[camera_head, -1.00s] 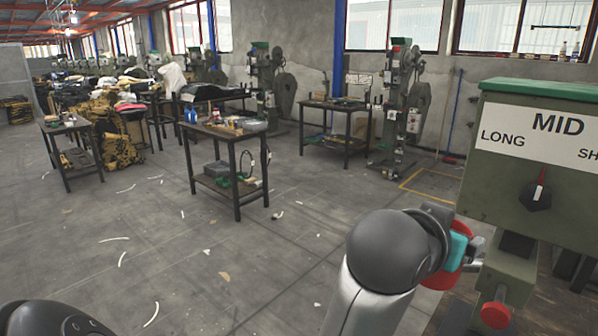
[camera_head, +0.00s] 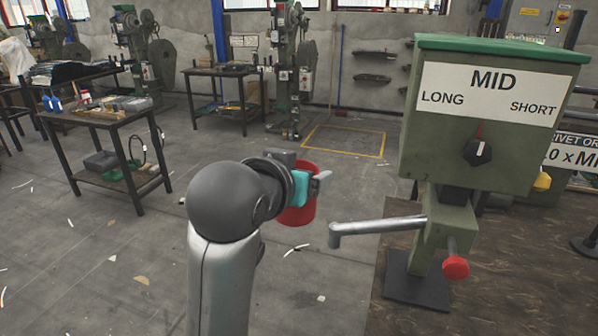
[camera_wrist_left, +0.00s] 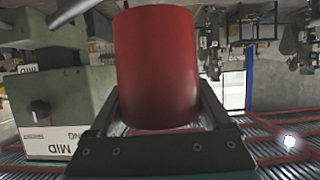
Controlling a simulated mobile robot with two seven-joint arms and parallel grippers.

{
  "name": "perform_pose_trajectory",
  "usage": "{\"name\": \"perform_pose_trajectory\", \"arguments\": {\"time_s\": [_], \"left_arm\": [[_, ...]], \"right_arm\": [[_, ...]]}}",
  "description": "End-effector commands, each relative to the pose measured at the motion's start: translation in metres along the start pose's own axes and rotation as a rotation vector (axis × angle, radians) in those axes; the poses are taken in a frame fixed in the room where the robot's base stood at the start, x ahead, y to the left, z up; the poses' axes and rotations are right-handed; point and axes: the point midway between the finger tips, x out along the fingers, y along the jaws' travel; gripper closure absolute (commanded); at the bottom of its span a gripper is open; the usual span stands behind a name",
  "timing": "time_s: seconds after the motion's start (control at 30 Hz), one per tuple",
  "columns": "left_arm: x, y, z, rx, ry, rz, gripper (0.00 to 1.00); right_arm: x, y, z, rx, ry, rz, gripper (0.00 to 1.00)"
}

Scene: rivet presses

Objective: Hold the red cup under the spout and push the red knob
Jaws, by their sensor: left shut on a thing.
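The red cup (camera_head: 299,212) is in my left gripper (camera_head: 301,187) near the middle of the head view. The cup looks roughly upright; my gripper partly covers it. In the left wrist view the cup (camera_wrist_left: 157,70) sits between the fingers (camera_wrist_left: 155,112). The grey spout (camera_head: 375,229) reaches left from the green machine (camera_head: 490,110). The cup is left of the spout's downturned tip and a little higher in the picture, with a visible gap. The red knob (camera_head: 456,267) is on the front of the machine's lower body, uncovered. My right gripper is out of view.
A black dial (camera_head: 478,152) with a red pointer is below the MID label. The machine stands on a brown surface (camera_head: 400,308). A dark table (camera_head: 105,118) with items stands at left, another (camera_head: 222,72) farther back. Open grey floor lies between.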

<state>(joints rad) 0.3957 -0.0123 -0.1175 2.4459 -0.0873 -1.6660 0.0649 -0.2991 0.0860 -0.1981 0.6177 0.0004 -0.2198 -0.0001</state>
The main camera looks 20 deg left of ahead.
Motion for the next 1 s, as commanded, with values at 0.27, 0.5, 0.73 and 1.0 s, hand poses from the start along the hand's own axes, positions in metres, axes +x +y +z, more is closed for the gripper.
{"name": "perform_pose_trajectory", "arguments": {"time_s": [0.27, 0.5, 0.73, 1.0], "left_arm": [[0.05, 0.021, 0.038, 0.034, -0.013, 0.069, 0.73], [0.1, 0.044, 0.102, 0.064, -0.015, 0.145, 0.73], [0.134, 0.055, 0.181, 0.083, -0.015, 0.193, 0.73], [0.156, 0.052, 0.264, 0.119, -0.007, 0.269, 0.73]], "right_arm": [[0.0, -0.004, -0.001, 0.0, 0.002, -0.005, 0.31], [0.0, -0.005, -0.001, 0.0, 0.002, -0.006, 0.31], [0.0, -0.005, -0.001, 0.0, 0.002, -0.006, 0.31], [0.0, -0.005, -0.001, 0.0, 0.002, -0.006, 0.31]]}}
